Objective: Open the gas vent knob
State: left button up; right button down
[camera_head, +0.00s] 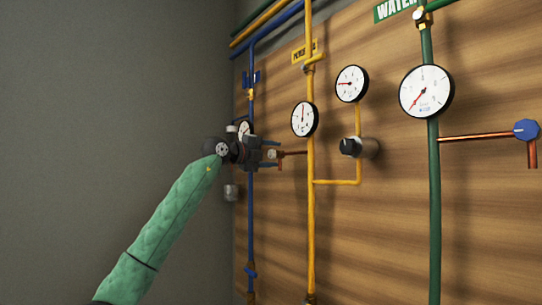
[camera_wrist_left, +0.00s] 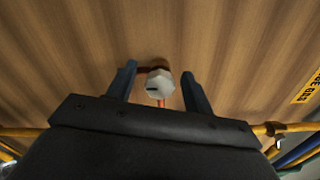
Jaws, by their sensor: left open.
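A small pale knob (camera_head: 273,154) sits at the end of a thin copper pipe (camera_head: 295,153) that branches left from the yellow pipe (camera_head: 311,220). In the left wrist view it is a whitish, many-sided knob (camera_wrist_left: 159,84) with a dark slot, between my fingers. My left gripper (camera_head: 279,155) is open, with one finger on either side of the knob. In the wrist view a gap shows between the knob and each finger of the left gripper (camera_wrist_left: 159,71). My right gripper is not in view.
A white round gauge (camera_head: 304,119) is on the yellow pipe, with a second gauge (camera_head: 351,83) and a black knob (camera_head: 349,147) to the right. A blue pipe (camera_head: 251,215) runs behind my gripper. A green pipe (camera_head: 434,210) stands further right.

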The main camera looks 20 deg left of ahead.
pick_arm(q)
jog(key=shift+s, duration=0.1)
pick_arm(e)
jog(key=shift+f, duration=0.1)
pick_arm(q)
jog(key=shift+s+a+f, duration=0.1)
jog(key=shift+s+a, duration=0.1)
jog(key=b+v, duration=0.2)
jog(key=v, duration=0.5)
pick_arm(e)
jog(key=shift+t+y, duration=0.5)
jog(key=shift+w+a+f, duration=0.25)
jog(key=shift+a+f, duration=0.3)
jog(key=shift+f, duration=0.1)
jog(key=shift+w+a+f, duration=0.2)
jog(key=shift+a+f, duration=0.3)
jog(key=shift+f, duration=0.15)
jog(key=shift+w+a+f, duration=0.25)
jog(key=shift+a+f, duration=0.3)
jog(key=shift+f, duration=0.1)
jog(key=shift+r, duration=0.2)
pick_arm(q)
jog(key=shift+m, duration=0.3)
